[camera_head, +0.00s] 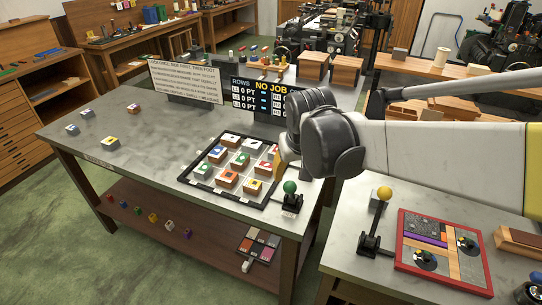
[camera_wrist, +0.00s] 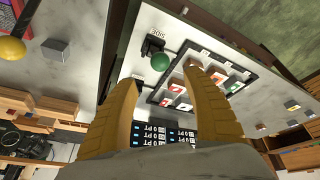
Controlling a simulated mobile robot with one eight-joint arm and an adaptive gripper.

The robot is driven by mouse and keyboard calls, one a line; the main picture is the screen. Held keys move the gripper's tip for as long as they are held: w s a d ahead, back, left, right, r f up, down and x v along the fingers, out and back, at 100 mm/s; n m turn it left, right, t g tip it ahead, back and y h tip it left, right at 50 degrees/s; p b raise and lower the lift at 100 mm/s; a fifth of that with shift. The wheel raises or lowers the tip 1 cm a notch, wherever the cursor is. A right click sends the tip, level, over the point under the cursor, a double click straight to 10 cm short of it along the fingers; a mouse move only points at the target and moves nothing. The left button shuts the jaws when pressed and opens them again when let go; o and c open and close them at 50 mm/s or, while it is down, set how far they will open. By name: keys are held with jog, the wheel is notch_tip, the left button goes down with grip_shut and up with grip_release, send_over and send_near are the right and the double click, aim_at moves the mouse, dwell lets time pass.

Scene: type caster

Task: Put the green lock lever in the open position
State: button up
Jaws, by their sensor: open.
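The green-knobbed lock lever (camera_head: 290,187) stands on a black base at the front right corner of the grey table, beside the tray of tiles. In the head view its stick looks nearly upright; I cannot tell which position it is in. Its green ball also shows in the wrist view (camera_wrist: 160,62), between and beyond my fingertips. My gripper (camera_head: 280,166) is above the tray's right side, just behind and above the lever in the picture. In the wrist view my gripper (camera_wrist: 160,80) has its two tan fingers wide apart with nothing between them, not touching the lever.
The black-framed tray (camera_head: 225,193) holds several tiles left of the lever. A scoreboard sign (camera_head: 262,98) and a white text sign (camera_head: 186,82) stand behind it. A yellow-knobbed lever (camera_head: 384,193) and a red-framed board (camera_head: 440,282) are on the right table.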

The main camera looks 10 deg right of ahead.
aim_at(290, 183)
jog(key=b+x, duration=0.4)
jog(key=x, duration=0.7)
grip_shut()
